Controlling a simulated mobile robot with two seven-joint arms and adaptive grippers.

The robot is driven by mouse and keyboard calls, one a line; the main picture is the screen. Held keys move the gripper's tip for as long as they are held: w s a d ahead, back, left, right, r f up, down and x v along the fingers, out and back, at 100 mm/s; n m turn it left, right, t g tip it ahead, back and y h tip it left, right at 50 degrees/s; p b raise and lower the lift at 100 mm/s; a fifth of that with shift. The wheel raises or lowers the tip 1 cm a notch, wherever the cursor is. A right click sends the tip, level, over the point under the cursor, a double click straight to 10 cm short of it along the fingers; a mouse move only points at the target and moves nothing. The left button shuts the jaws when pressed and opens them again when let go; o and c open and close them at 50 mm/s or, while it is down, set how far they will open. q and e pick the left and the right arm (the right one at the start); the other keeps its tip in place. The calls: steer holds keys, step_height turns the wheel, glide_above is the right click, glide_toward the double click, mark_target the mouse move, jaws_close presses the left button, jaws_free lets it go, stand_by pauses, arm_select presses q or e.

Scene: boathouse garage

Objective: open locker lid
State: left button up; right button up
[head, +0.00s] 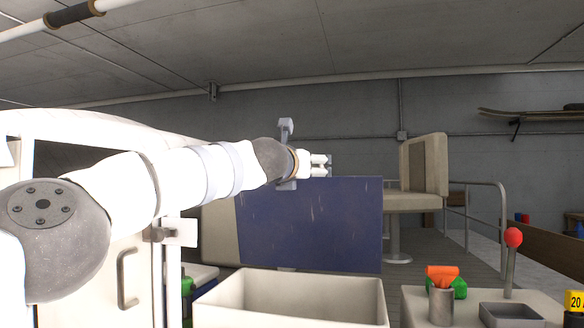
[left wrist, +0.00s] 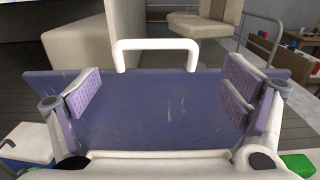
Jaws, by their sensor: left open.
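The dark blue lid panel (head: 315,230) stands roughly upright behind an open cream box (head: 290,306), which looks like the locker body; the joint between them is mostly hidden. The lid (left wrist: 165,115) fills the middle of the left wrist view. A white U-shaped handle (left wrist: 155,46) rises at its far edge. My left gripper (head: 308,170) is at the lid's top edge. In the left wrist view the gripper (left wrist: 160,90) is open, its fingers wide apart with nothing between the pads. The handle is beyond the fingertips, apart from them. My right gripper is out of view.
A cream helm seat (head: 427,165) and a metal rail (head: 485,186) stand behind right. A console (head: 410,310) with a red-knobbed lever (head: 513,238), cup and orange-topped item (head: 442,273) is front right. A white cabinet door (head: 130,275) is on the left.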

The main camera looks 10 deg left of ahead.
arm_select(q)
steer(key=s, duration=1.1)
steer(key=shift+s+a, duration=0.15)
steer(key=shift+a, duration=0.2)
